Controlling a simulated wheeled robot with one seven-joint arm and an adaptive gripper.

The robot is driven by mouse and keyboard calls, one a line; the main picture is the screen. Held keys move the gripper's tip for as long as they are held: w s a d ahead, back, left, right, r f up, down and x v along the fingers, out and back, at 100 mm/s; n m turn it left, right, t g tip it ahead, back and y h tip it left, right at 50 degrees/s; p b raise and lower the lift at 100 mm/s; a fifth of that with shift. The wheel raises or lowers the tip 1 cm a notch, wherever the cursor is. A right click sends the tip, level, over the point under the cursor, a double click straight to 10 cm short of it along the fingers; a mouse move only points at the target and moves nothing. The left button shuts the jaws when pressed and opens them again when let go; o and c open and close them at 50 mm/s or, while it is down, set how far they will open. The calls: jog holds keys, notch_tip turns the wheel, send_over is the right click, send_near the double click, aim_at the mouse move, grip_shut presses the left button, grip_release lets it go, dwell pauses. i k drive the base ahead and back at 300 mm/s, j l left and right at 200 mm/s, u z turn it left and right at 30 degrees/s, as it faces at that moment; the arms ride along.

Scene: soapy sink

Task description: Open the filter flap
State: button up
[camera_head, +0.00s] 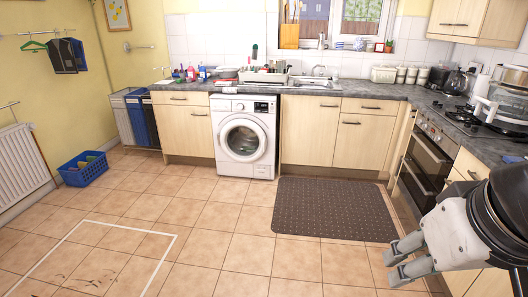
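The white washing machine (243,108) stands under the worktop against the back wall, with its round door (243,139) closed. The filter flap (263,170) appears as a small pale panel low on the machine's front, at the right corner. It is too small here to tell its edges, but it looks flush. My gripper (394,267) is at the lower right, far in front of the machine and to its right. Its two grey fingers point left with a gap between them, and it holds nothing.
A dark mat (333,209) lies on the tiled floor right of the machine. The oven (425,165) and cabinets line the right side near my arm. A blue basket (83,168) sits at the left. The floor before the machine is clear.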

aim_at(261, 172)
jog(key=i+u, duration=0.25)
jog(key=u, duration=0.25)
jog(key=i, duration=1.25)
jog(key=i+j, duration=0.1)
jog(key=i, duration=1.15)
jog(key=i+z, duration=0.1)
jog(key=i, duration=1.15)
jog(key=z, duration=0.45)
jog(key=i+j+z, duration=0.1)
jog(key=z, duration=0.3)
jog(key=i+z, duration=0.1)
jog(key=z, duration=0.35)
jog(key=j+z, duration=0.15)
jog(key=z, duration=0.25)
